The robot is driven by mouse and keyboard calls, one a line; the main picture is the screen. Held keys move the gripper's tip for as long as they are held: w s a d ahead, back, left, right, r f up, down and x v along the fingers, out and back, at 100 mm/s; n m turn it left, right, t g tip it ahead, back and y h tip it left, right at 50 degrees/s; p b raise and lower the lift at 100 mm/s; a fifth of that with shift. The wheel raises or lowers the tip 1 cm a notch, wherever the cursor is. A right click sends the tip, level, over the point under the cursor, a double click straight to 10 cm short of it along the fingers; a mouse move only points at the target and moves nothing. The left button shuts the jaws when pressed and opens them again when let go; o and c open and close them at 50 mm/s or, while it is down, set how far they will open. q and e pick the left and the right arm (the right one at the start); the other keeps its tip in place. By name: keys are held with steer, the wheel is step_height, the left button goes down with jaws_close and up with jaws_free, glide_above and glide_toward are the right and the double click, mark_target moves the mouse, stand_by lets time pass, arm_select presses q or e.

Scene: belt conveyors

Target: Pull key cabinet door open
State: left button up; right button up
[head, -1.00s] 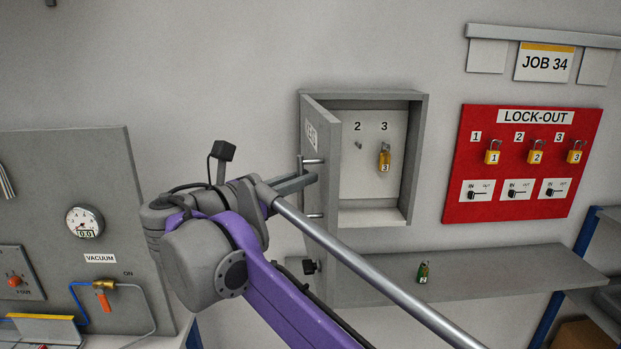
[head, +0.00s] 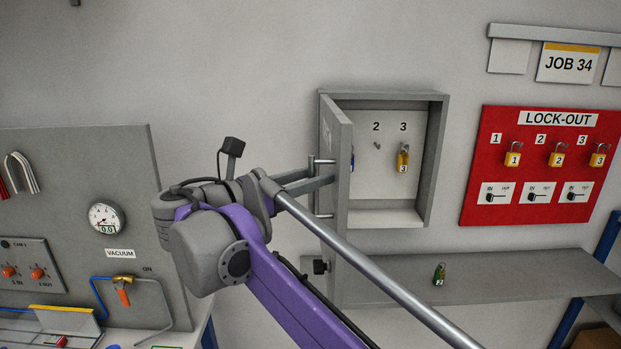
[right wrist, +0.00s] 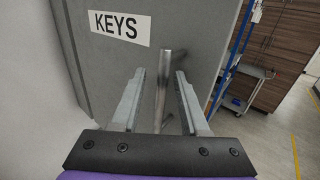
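The grey key cabinet (head: 437,150) hangs on the wall. Its door (head: 341,150) stands open, swung out on the left side and seen nearly edge-on. The door carries a KEYS label (right wrist: 120,26) and a metal bar handle (right wrist: 162,85). My right gripper (head: 325,178) is at the handle on the door's outer face. In the right wrist view its two fingers stand either side of the bar, with a visible gap on both sides, so it is open around it. My left gripper is not in view.
A red lock-out board (head: 490,215) is at right, a vacuum panel (head: 75,160) at left.

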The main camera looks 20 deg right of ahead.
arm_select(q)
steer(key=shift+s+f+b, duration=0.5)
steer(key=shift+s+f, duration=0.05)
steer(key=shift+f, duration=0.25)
arm_select(e)
steer(key=v, duration=1.1)
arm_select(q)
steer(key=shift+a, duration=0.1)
arm_select(e)
steer(key=shift+w, duration=0.1)
